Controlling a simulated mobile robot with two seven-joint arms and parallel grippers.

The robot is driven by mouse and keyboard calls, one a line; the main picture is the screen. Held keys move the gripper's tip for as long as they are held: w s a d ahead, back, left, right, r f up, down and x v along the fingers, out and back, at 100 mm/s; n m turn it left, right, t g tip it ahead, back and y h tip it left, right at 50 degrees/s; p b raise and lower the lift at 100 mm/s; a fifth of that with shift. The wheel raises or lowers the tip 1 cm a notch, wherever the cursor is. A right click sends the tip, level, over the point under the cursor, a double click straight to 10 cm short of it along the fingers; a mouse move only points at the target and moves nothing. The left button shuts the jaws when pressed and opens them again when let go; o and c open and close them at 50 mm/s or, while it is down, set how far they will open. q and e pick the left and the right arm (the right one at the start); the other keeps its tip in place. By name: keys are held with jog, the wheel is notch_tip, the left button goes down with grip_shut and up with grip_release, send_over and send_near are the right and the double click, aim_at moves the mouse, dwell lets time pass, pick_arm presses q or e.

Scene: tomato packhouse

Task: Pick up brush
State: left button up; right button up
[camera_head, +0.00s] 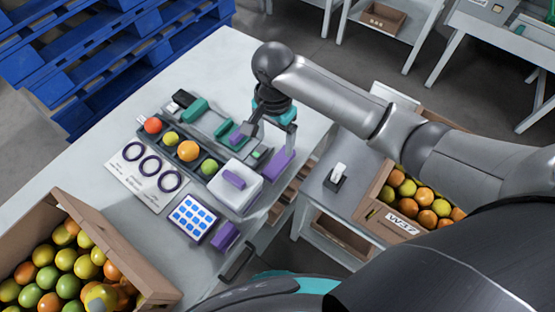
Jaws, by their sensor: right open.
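My right gripper (269,133) reaches down over the back right part of the worktable, with its fingers apart. A small purple piece (238,134), possibly the brush's handle, lies in the grey tool tray (211,118) close to the left finger. Part of it is hidden by the gripper, and I cannot tell for sure that it is the brush. The tray also holds teal pieces (195,110) and a black-and-white item (182,98).
Several tomatoes (188,151) sit in a row before the tray. A white box with a purple top (235,187), a purple block (281,164) and a ringed card (148,176) are near. Tomato crates stand at front left (130,268) and right (374,196).

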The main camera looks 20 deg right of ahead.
jog(key=b, duration=0.2)
send_over(279, 161)
jog(key=a, duration=0.1)
notch_tip(279, 161, down, 6)
jog(key=shift+s+r, duration=0.1)
jog(key=shift+r, duration=0.1)
jog(key=shift+d+f, duration=0.1)
jog(key=shift+f, duration=0.7)
jog(key=f+b, duration=0.1)
jog(key=f, duration=0.1)
jog(key=d+f, duration=0.1)
jog(key=shift+f+b, duration=0.35)
jog(key=shift+a+f, duration=0.1)
jog(key=shift+f, duration=0.35)
pick_arm(q)
jog(key=f, duration=0.4)
jog(key=shift+w+a+f, duration=0.1)
jog(key=shift+w+f, duration=0.1)
jog(key=shift+w, duration=0.2)
jog(key=shift+s, duration=0.1)
pick_arm(e)
jog(key=shift+c, duration=1.3)
pick_arm(q)
jog(key=shift+s, duration=0.15)
pick_arm(e)
grip_shut()
